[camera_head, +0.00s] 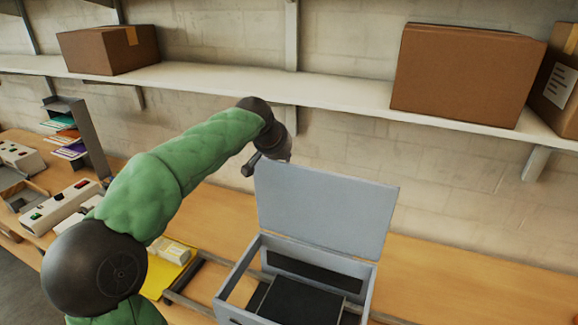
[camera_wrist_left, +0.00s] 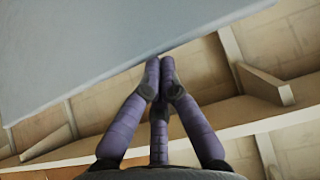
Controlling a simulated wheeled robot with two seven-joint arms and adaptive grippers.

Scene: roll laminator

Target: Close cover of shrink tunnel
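The shrink tunnel (camera_head: 366,268) is a grey box on the wooden bench, with a dark interior. Its flat grey cover (camera_head: 325,210) stands up open, leaning back slightly from the rear edge. My left gripper (camera_head: 250,168) is at the cover's upper left corner, its fingers partly hidden behind my wrist. In the left wrist view, the cover (camera_wrist_left: 110,50) fills the upper left. The purple fingers of my left gripper (camera_wrist_left: 159,68) come together at the tips, close to the cover's edge. I see nothing between them. I cannot tell whether they touch the cover. My right gripper is out of view.
A shelf (camera_head: 340,92) with cardboard boxes (camera_head: 462,75) runs along the wall above the cover. A yellow item (camera_head: 160,275) and a dark frame (camera_head: 190,272) lie left of the tunnel. The bench (camera_head: 450,275) right of it is clear.

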